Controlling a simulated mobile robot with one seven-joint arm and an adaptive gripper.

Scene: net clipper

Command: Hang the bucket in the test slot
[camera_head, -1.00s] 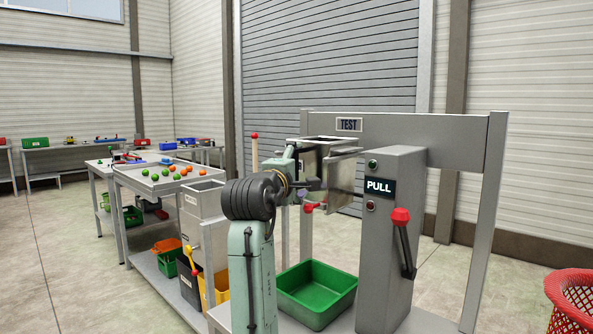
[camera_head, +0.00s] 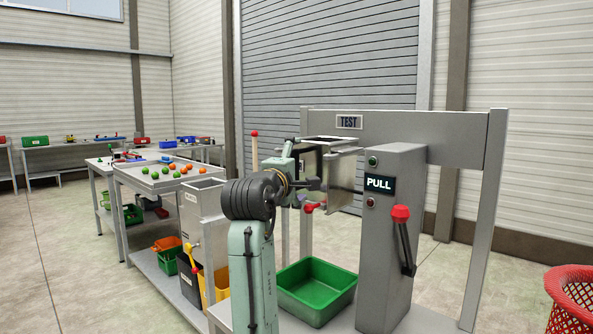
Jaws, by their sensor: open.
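A grey metal bucket (camera_head: 341,172) hangs upright below the TEST sign (camera_head: 349,122), in front of the crossbar of the grey test stand (camera_head: 455,135). Its upper edge lies near the bracket at the slot; whether it is seated there I cannot tell. My gripper (camera_head: 312,184) is at the bucket's left side, open, with its fingers partly hidden by my own wrist and arm. Whether the fingers touch the bucket I cannot tell.
A grey post with a PULL label (camera_head: 379,185) and a red-knobbed lever (camera_head: 401,214) stands just right of the bucket. A green bin (camera_head: 316,290) sits below. A table with orange and green balls (camera_head: 165,178) stands left. A red basket (camera_head: 574,295) is at far right.

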